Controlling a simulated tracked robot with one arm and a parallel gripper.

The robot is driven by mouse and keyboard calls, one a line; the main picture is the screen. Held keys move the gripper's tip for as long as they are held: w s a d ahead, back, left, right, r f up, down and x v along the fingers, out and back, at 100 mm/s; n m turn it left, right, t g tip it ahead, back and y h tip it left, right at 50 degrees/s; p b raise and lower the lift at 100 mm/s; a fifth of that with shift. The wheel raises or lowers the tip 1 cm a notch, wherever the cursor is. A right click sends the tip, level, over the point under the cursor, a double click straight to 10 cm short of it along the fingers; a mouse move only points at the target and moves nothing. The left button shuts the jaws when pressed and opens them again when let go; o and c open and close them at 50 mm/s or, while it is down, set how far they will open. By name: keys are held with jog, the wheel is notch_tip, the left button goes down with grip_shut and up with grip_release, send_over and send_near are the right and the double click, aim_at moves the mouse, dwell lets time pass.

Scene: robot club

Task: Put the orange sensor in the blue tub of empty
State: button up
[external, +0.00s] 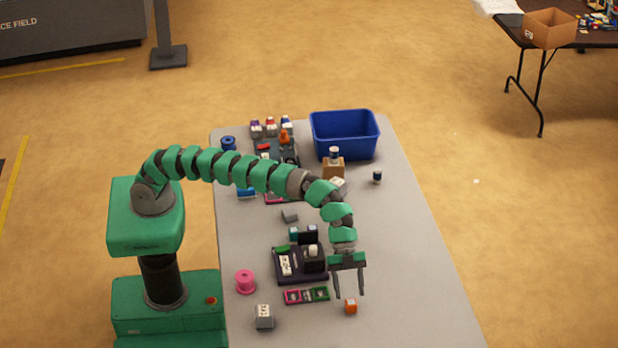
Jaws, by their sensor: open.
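The orange sensor (351,306) is a small orange block with a pale part, lying on the grey table near its front. My gripper (349,294) points down with its two fingers apart, just above or around the sensor. I cannot tell how high the fingertips are over the table. Nothing shows between the fingers higher up. The blue tub (344,135) stands at the far end of the table, open at the top. The part of its inside that I see looks empty.
Left of my gripper lie a red and green strip (307,296), a dark tray of parts (290,270), a pink spool (245,282) and a grey block (264,317). A brown block (334,168) stands before the tub. The table's right side (410,240) is mostly clear.

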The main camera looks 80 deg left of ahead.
aim_at(351, 300)
jog(key=x, duration=0.2)
jog(key=shift+d+f, duration=0.15)
jog(key=shift+f, duration=0.15)
jog(key=shift+p+x, duration=0.45)
jog(key=shift+x, duration=0.4)
jog(key=shift+w+d+f, duration=0.1)
jog(key=shift+d+f, duration=0.1)
jog(key=c, duration=1.1)
jog(key=shift+c, duration=0.2)
jog(key=shift+r, duration=0.1)
notch_tip(351, 300, up, 10)
jog(key=p, duration=0.9)
